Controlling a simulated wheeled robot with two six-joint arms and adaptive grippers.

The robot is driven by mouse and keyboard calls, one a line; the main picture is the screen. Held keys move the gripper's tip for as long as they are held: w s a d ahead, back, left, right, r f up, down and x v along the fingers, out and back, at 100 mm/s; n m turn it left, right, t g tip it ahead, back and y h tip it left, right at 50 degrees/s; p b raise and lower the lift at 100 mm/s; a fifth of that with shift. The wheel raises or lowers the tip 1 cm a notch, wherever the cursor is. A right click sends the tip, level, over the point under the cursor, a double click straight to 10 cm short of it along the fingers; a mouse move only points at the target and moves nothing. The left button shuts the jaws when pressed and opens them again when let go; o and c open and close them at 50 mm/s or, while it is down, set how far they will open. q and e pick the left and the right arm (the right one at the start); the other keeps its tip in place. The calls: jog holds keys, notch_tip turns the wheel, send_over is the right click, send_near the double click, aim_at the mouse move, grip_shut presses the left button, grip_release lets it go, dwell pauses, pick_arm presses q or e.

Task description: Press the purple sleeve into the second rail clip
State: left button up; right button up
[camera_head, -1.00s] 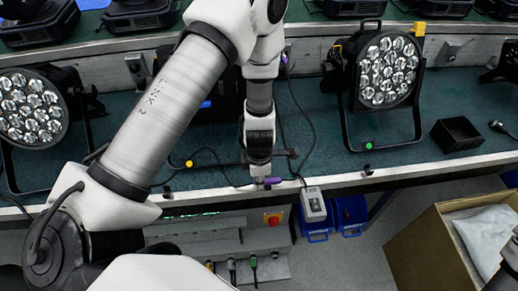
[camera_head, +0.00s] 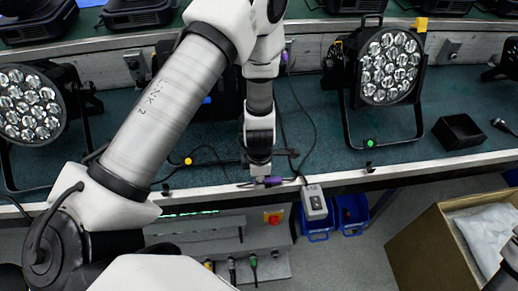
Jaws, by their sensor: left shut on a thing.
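My left gripper (camera_head: 259,171) points down at the front edge of the bench, shut on the purple sleeve (camera_head: 272,181). The sleeve lies along the pale front rail (camera_head: 340,178), with a dark cable running out from both sides of it. Small dark rail clips show on the rail, one to the left (camera_head: 166,189) and one to the right (camera_head: 369,168). Any clip under the sleeve is hidden by my gripper, so I cannot tell whether the sleeve sits in one. My right gripper is not in view.
A par can (camera_head: 390,67) stands at the right of the bench, another (camera_head: 30,103) at the left. A grey handset (camera_head: 314,202) hangs below the rail beside the sleeve. A cardboard box (camera_head: 425,258) stands on the floor.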

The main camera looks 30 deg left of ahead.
pick_arm(q)
jog(key=shift+s+f, duration=0.1)
jog(key=shift+f, duration=0.25)
grip_shut()
jog(key=o, duration=0.9)
grip_release()
jog(key=shift+r, duration=0.1)
